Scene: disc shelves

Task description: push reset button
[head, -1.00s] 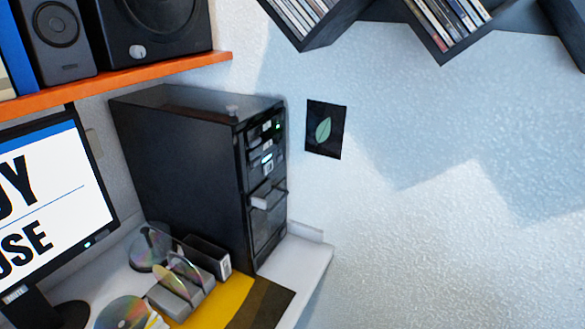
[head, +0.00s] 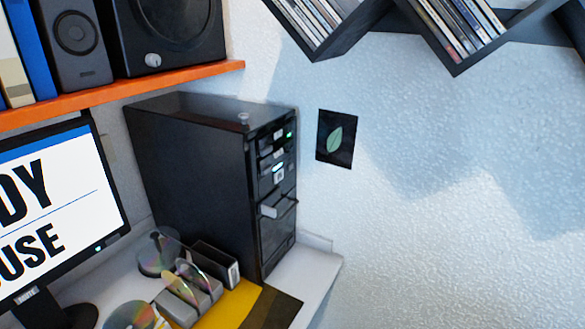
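A tall black computer tower (head: 195,165) stands upright on the white desk, left of the middle in the head view. Its narrow front panel faces right and carries small drives, labels and a green light (head: 289,135). A light-coloured piece (head: 279,205) sticks out of the front about halfway down. A small round grey knob-like piece (head: 243,118) sits on top near the front edge. I cannot tell which of these parts is the reset button. Neither of my grippers is in view.
A monitor (head: 50,215) stands at the left. Discs in a grey holder (head: 188,290) and a dark box (head: 214,262) sit before the tower. An orange shelf (head: 120,93) with speakers hangs above. Disc shelves (head: 455,68) are at upper right. The wall side is free.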

